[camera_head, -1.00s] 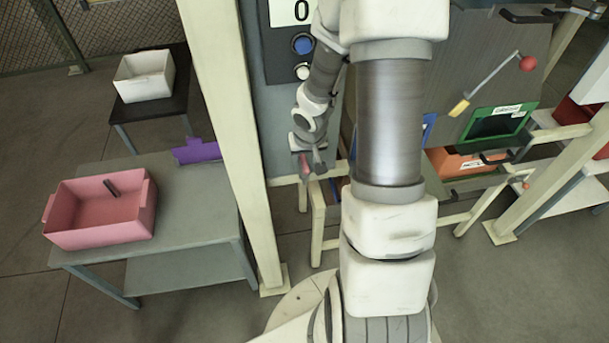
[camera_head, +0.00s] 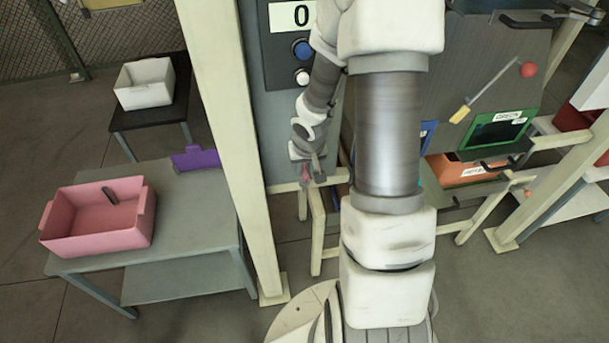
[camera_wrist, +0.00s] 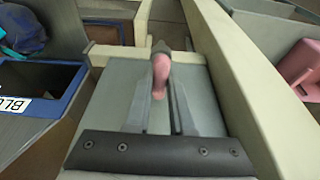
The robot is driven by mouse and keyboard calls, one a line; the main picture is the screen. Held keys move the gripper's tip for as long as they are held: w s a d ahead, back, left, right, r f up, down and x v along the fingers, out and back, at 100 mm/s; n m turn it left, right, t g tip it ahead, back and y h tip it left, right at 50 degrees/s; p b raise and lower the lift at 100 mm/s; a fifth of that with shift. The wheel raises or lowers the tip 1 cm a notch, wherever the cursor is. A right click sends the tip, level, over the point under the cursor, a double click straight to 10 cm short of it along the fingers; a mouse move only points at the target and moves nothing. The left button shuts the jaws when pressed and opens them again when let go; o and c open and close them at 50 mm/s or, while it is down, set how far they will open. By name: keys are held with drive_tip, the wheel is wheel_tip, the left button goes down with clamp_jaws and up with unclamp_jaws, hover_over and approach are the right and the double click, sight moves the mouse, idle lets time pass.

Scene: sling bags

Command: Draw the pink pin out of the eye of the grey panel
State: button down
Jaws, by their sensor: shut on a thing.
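My gripper (camera_head: 308,172) is shut on the pink pin (camera_wrist: 160,74). In the wrist view the pin's rounded pink body stands between the two fingers, with a dark grey part at its far end. In the head view the pin (camera_head: 304,174) is a small pink patch at the fingertips. The grey panel (camera_head: 284,112), with a blue and a white button, stands behind my arm. A flat grey surface (camera_wrist: 118,82) lies behind the fingers in the wrist view. I cannot make out the eye, nor whether the pin's far end is in it.
A pale post (camera_head: 228,140) stands left of my arm. A pink bin (camera_head: 95,238) and a purple piece (camera_head: 195,158) are on a grey table. A blue-rimmed bin (camera_wrist: 72,92) lies left in the wrist view. Green and orange bins are at the right.

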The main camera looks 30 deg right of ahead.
drive_tip(key=shift+r, duration=0.2)
drive_tip(key=shift+r+p, duration=3.65)
drive_tip(key=shift+r, duration=0.2)
drive_tip(key=shift+r, duration=0.1)
wheel_tip(320, 180, up, 4)
drive_tip(key=shift+f+p, duration=0.1)
drive_tip(key=shift+p, duration=1.15)
